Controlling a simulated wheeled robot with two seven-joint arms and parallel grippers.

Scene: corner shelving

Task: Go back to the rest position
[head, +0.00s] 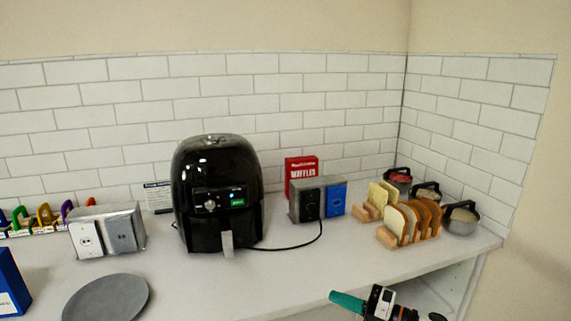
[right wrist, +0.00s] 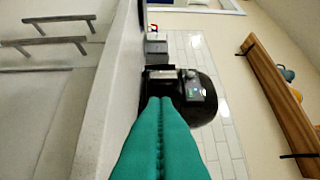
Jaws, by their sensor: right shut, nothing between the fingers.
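My right gripper (head: 346,302) shows in the head view at the bottom, in front of the counter's front edge, with green fingers pointing left. In the right wrist view its green fingers (right wrist: 160,103) lie together, shut and empty. They touch nothing that I can see. The black air fryer (head: 215,195) stands upright on the counter; it also shows sideways in the right wrist view (right wrist: 203,98), beyond the fingertips. My left gripper is in neither view.
A blue box (head: 12,285) stands at the left edge. The counter's middle front is clear.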

